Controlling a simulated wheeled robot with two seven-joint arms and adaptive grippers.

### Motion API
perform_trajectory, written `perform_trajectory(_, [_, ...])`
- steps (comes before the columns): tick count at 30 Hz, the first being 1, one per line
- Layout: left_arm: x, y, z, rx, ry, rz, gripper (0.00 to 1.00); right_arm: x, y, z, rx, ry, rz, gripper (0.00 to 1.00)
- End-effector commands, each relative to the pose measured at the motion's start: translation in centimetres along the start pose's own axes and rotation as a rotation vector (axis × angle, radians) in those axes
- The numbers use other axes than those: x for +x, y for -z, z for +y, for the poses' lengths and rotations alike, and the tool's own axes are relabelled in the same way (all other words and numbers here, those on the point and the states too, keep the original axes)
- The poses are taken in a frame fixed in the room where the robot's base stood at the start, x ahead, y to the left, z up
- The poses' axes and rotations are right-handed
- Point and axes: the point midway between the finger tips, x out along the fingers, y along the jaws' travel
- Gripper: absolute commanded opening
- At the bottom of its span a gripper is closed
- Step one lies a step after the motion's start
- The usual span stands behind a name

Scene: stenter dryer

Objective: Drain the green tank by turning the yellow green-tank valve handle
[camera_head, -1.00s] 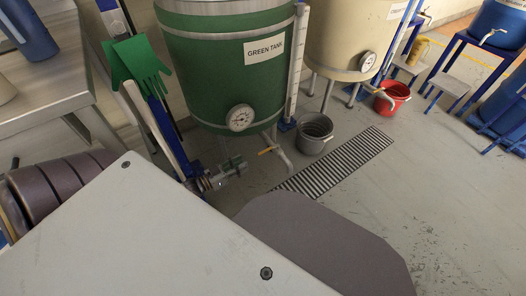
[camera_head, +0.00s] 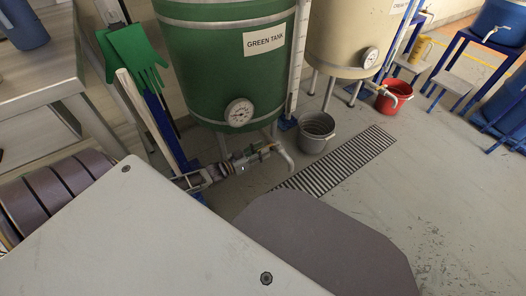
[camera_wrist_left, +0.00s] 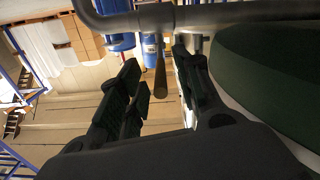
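The green tank (camera_head: 225,62) stands at the upper middle, with its label and a round dial on the front. Its drain pipe (camera_head: 288,160) bends down below it. My left gripper (camera_head: 250,160) is at this pipe under the tank and covers most of the valve in the head view. In the left wrist view the yellow valve handle (camera_wrist_left: 160,72) hangs from the pipe (camera_wrist_left: 215,14). It lies between the two open fingers of my left gripper (camera_wrist_left: 158,82), with a gap to the left finger and close to the right one. My right gripper is not in view.
A grey bucket (camera_head: 316,137) stands right of the drain pipe, beside a floor grate (camera_head: 335,160). A cream tank (camera_head: 350,35) and a red bucket (camera_head: 393,98) are further right. Green gloves (camera_head: 137,55) hang at the left, near a metal table (camera_head: 35,85).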

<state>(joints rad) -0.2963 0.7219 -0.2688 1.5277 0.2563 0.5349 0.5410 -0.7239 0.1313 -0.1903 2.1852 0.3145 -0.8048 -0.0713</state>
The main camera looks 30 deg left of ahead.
Motion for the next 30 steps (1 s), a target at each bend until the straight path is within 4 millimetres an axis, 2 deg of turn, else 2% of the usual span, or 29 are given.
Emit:
perform_trajectory(6, [1.13, 0.01, -0.01, 0.0, 0.0, 0.001, 0.34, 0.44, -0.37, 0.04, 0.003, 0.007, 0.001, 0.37])
perform_trajectory(17, [1.29, 0.03, -0.01, 0.0, 0.0, 0.0, 0.34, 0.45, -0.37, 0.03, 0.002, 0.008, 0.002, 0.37])
perform_trajectory(25, [1.27, 0.02, -0.01, 0.0, 0.0, 0.0, 0.01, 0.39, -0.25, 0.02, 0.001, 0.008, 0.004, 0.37])
perform_trajectory(30, [1.26, -0.01, -0.01, 0.0, 0.0, -0.001, 0.0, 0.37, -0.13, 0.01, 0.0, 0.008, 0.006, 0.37])
